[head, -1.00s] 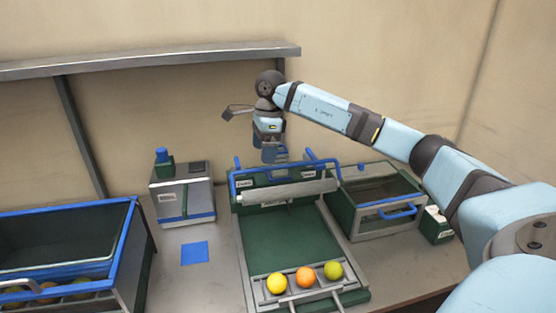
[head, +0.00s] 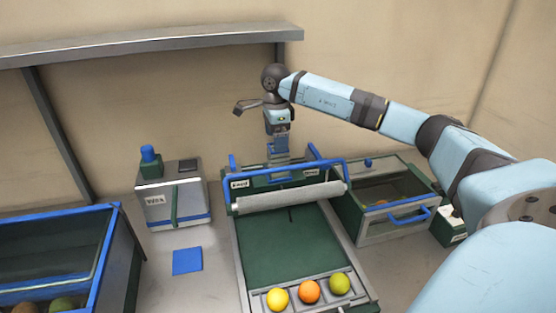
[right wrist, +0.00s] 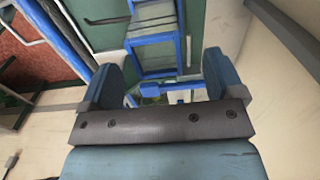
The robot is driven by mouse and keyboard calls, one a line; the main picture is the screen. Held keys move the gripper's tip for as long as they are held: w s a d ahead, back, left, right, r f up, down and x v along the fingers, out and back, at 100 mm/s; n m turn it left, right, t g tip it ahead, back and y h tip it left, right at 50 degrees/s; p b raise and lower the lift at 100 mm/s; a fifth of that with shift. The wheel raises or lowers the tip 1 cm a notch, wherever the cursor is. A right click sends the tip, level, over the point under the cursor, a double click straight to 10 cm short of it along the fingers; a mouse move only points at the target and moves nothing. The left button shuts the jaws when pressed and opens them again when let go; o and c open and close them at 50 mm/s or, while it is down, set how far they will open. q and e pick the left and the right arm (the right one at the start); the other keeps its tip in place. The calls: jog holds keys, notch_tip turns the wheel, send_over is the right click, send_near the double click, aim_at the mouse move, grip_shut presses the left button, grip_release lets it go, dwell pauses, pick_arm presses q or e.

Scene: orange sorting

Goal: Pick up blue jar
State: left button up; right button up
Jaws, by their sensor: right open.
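A small blue-topped item on a dark green base (head: 149,156), which looks like the blue jar, stands upright on a grey machine left of centre. My right gripper (head: 278,160) is well to the right of it, pointing down over the back end of the green sorting bed. In the right wrist view its two dark blue fingers (right wrist: 160,78) are apart with nothing held between them. Blue frame parts show beyond the fingers there. The jar is not clearly seen in the right wrist view. My left gripper is out of view.
The green sorting bed (head: 285,240) has a blue rail behind a grey roller. A yellow, an orange and a green fruit sit at its front. A blue-edged crate (head: 118,235) stands at left, a glass-topped bin (head: 372,232) at right. A blue square (head: 187,260) lies on the table.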

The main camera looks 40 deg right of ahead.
aim_at(278, 156)
jog(key=shift+w+d+f, duration=0.1)
jog(key=shift+f, duration=0.8)
jog(key=f, duration=0.2)
jog(key=s+f+p, duration=0.1)
jog(key=f, duration=0.1)
jog(key=shift+w+f, duration=0.15)
jog(key=shift+f, duration=0.45)
jog(key=c, duration=1.1)
jog(key=shift+r, duration=0.1)
notch_tip(278, 156, up, 20)
jog(key=shift+f+b, duration=0.1)
jog(key=shift+b, duration=0.8)
